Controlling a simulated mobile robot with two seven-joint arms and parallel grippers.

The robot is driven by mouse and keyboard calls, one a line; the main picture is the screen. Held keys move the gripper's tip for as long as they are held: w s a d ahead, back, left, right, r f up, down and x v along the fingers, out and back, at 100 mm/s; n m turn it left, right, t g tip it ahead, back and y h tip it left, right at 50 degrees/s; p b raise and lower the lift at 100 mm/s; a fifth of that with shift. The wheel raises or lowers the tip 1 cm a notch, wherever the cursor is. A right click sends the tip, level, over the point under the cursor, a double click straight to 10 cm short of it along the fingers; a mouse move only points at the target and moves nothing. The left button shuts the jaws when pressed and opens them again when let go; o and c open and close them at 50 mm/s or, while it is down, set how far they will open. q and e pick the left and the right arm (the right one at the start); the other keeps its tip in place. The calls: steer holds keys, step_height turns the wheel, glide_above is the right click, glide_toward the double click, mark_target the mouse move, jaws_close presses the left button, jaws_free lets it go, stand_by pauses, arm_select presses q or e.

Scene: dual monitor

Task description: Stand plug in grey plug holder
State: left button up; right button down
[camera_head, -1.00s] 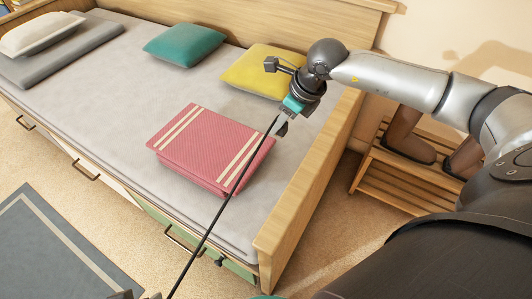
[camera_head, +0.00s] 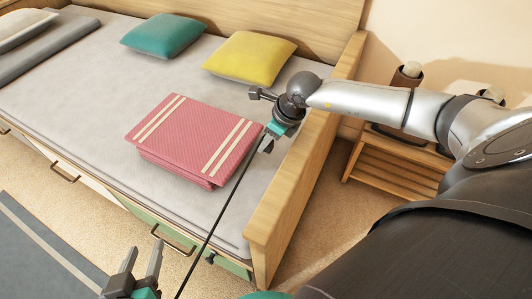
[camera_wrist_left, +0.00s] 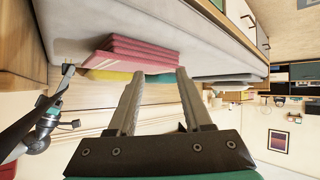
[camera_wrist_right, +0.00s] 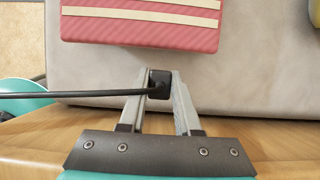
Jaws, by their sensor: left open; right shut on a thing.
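My right gripper (camera_head: 270,144) is above the bed's right end, beside the wooden end board. In the right wrist view its fingers (camera_wrist_right: 160,82) are shut on a black plug (camera_wrist_right: 159,90). A black cable (camera_wrist_right: 75,95) runs from the plug to the left. In the head view the cable (camera_head: 225,195) slants down to the bottom edge. My left gripper (camera_head: 142,262) is open and empty at the lower left, in front of the bed. Its spread fingers also show in the left wrist view (camera_wrist_left: 156,80). I cannot make out a grey plug holder in any view.
A folded pink blanket (camera_head: 195,140) lies on the bed mattress (camera_head: 90,95), left of my right gripper. A teal pillow (camera_head: 163,35) and a yellow pillow (camera_head: 249,58) lie behind it. The wooden end board (camera_head: 290,195) stands close. A slatted wooden stand (camera_head: 395,175) is to the right.

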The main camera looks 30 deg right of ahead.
mark_target(266, 151)
steer(key=shift+f, duration=0.75)
steer(key=shift+f+b, duration=0.7)
steer(key=shift+f, duration=0.1)
steer(key=shift+f+b, duration=0.35)
steer(key=shift+f, duration=0.3)
arm_select(q)
steer(key=shift+s+d+r+n+t+h, duration=0.15)
steer(key=shift+d+r+t+h, duration=0.65)
steer(key=shift+t, duration=0.45)
steer(key=shift+s+d+r+n+t+h, duration=0.15)
steer(key=shift+d+r+t+h, duration=0.15)
steer(key=shift+d+r+t, duration=0.6)
arm_select(e)
steer(key=shift+f, duration=0.5)
arm_select(q)
steer(key=shift+d+f+t, duration=0.1)
steer(key=shift+f+t, duration=0.2)
steer(key=shift+t, duration=0.05)
arm_select(e)
steer(key=shift+f, duration=0.15)
steer(key=c, duration=0.6)
jaws_free()
arm_select(q)
steer(key=shift+w, duration=0.1)
arm_select(e)
steer(key=shift+r, duration=0.25)
